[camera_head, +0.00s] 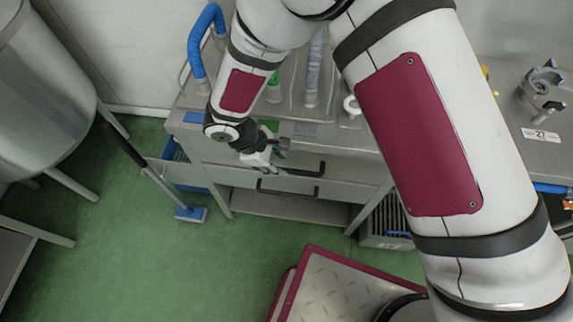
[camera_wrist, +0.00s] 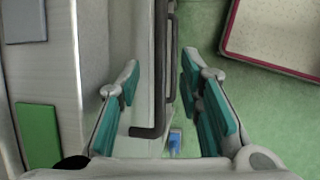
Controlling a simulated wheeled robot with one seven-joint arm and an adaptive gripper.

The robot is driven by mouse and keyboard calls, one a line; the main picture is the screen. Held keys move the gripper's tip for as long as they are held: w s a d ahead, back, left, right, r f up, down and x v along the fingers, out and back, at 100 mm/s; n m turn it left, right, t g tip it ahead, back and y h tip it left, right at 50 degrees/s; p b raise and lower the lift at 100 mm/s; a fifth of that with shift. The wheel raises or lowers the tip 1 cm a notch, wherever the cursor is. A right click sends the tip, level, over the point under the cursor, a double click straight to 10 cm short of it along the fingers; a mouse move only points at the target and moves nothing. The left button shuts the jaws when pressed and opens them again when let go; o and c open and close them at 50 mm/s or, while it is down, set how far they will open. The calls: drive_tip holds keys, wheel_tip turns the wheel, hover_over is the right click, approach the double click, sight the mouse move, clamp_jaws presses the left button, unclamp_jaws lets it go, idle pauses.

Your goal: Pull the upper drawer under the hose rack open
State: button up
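A grey metal bench carries the hose rack (camera_head: 330,95) with a blue hose and other hoses. Under it are two drawers with dark bar handles, the upper drawer handle (camera_head: 319,171) and the lower handle (camera_head: 287,192). I see no clear gap at the upper drawer front (camera_head: 345,168). My gripper (camera_head: 281,158) is at the left part of the upper handle. In the wrist view my gripper (camera_wrist: 158,68) is open, its teal-padded fingers apart, with a dark handle bar (camera_wrist: 161,75) between them. I cannot tell whether either finger touches it.
A blue-headed floor brush (camera_head: 190,214) stands left of the bench. A steel tank (camera_head: 45,95) is at the far left. A grey crate (camera_head: 385,225) is under the bench at right. A maroon-edged platform (camera_head: 340,290) lies in front. The green floor between is clear.

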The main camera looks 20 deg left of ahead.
sight(287, 170)
drive_tip(key=shift+b+x, duration=0.55)
drive_tip(key=shift+x, duration=1.45)
drive_tip(key=shift+c, duration=0.3)
clamp_jaws()
